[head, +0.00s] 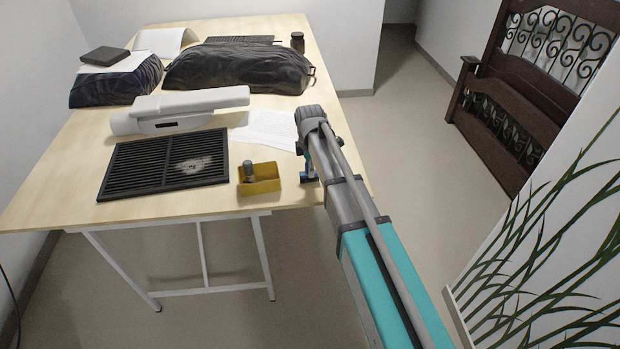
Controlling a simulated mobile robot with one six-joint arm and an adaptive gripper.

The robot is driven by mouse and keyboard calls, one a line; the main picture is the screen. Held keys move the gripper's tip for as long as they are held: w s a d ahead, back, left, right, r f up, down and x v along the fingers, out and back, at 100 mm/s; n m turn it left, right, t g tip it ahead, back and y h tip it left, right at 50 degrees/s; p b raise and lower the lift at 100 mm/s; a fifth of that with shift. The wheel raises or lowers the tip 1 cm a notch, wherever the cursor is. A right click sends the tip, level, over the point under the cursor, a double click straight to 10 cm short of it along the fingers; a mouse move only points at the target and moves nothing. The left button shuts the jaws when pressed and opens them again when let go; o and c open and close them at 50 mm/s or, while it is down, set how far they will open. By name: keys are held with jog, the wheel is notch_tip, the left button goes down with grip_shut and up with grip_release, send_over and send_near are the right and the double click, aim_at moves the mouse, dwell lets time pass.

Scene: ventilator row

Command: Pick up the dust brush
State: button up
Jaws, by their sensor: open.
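A small grey upright piece (248,172) stands in a yellow open tray (266,187) near the front right edge of the table. It may be the dust brush, but it is too small to tell, and no other brush is clearly visible. My gripper (307,174) is open, just right of the yellow tray and apart from it, near the table's right edge. My arm and wrist partly hide it, and its fingers are hard to make out.
A black slatted grille (150,170) with a pale dusty patch lies left of the tray on the wooden table (60,190). Behind are a white device (180,108), white paper (268,126), a black covered bulk (238,68) and a dark jar (297,41).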

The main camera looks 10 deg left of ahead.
jog(key=shift+f+b, duration=0.5)
jog(key=shift+f, duration=0.35)
jog(key=shift+c, duration=0.2)
grip_shut()
